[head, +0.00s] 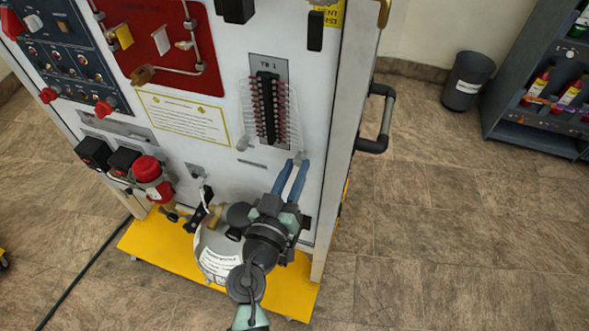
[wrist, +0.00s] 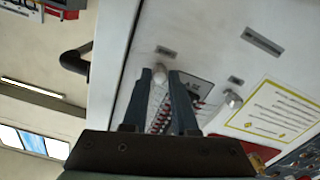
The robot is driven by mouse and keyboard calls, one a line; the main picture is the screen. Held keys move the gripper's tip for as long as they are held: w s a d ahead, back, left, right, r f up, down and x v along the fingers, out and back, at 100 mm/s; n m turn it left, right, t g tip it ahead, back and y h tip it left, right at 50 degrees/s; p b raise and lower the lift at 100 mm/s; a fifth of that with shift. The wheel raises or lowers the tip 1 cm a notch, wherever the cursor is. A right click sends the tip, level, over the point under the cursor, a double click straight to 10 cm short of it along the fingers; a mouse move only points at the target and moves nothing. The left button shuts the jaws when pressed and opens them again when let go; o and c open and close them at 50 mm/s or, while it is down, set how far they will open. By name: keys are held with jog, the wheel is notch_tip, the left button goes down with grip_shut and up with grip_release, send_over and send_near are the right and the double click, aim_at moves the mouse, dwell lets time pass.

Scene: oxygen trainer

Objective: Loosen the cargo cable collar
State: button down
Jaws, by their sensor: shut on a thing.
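A small pale grey collar (head: 299,157) sits on the white panel just below the right side of the TB 1 terminal strip. In the wrist view the collar (wrist: 160,74) lies between my fingertips. My gripper (head: 296,163) reaches up to the panel with two blue fingers, shut on this collar; it also shows in the wrist view (wrist: 161,76). A second similar grey collar (wrist: 233,99) stands apart to the right in the wrist view; it also shows left of the first in the head view (head: 243,144). Neither collar's label is legible.
The black terminal strip (head: 268,108) with looped wires is just above my fingers. A red-capped part (head: 146,169) and a round white vessel (head: 218,252) stand lower left, near the yellow base (head: 152,243).

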jog(key=n+b, duration=0.1)
jog(key=n, duration=0.4)
jog(key=shift+n+b, duration=0.3)
jog(key=shift+n, duration=0.1)
jog(key=n, duration=0.6)
jog(key=n+p, duration=0.2)
jog(key=n, duration=0.4)
jog(key=shift+r+n, duration=0.1)
jog(key=shift+n, duration=0.2)
jog(key=n+p, duration=0.1)
jog(key=n, duration=0.4)
jog(key=shift+p, duration=0.4)
jog(key=shift+n, duration=0.3)
jog(key=c, duration=0.7)
grip_release()
